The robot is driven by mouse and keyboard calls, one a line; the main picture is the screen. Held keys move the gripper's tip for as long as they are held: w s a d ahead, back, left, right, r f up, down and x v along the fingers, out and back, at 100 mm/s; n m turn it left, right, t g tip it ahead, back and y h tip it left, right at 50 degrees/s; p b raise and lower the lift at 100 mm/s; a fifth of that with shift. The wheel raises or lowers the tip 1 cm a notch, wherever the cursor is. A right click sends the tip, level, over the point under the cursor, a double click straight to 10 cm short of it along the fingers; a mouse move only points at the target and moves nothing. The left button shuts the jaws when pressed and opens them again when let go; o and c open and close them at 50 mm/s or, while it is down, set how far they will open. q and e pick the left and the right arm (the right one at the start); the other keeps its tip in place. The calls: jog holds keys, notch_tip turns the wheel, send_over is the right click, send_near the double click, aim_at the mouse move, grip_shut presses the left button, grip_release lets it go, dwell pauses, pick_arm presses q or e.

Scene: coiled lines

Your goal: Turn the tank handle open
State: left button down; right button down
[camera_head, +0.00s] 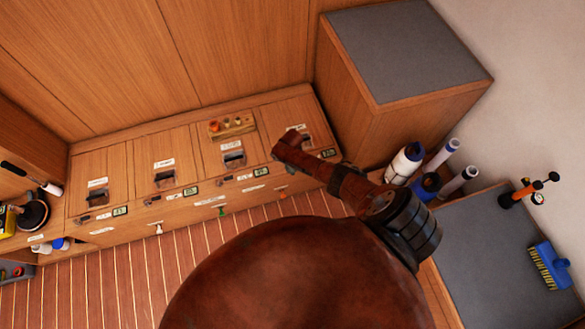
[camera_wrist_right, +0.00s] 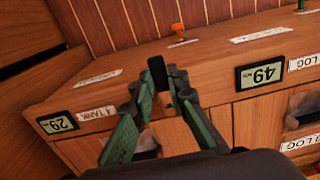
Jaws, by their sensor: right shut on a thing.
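In the right wrist view my right gripper (camera_wrist_right: 160,88) has its two green fingers closed around a small black upright piece (camera_wrist_right: 157,72), which appears to be the tank handle. It stands at the panel near the "4 TANK" label (camera_wrist_right: 97,112) and a display reading 29 (camera_wrist_right: 57,122). The handle's base is hidden behind the fingers. In the head view my right arm reaches over the rightmost section of the wooden bench (camera_head: 141,161), and its fingers are hidden there. My left gripper is not in view.
Orange (camera_head: 283,193) and green (camera_head: 222,211) knobs sit on the bench's front face. A small wooden rack (camera_head: 232,127) lies on the bench top. A tall grey-topped cabinet (camera_head: 405,52) stands at right, with bottles and rolled tubes beside it. The striped floor is clear.

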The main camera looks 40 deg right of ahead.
jog(key=shift+w, duration=0.15)
jog(key=c, duration=1.9)
grip_release()
notch_tip(320, 180, up, 12)
jog(key=shift+r, duration=0.1)
jog(key=s+d+f+n, duration=0.2)
jog(key=s+f, duration=1.9)
jog(key=f, duration=0.2)
jog(key=s+a+f+n, duration=0.1)
jog(key=s+a+f, duration=0.1)
jog(key=s, duration=0.8)
jog(key=s+a+f+n, duration=0.1)
jog(key=s+f, duration=0.3)
jog(key=s, duration=0.7)
jog(key=s+a+f+n, duration=0.2)
jog(key=s+a+f, duration=0.2)
jog(key=s, duration=0.6)
jog(key=shift+s+a+t, duration=0.1)
jog(key=shift+s+t, duration=0.2)
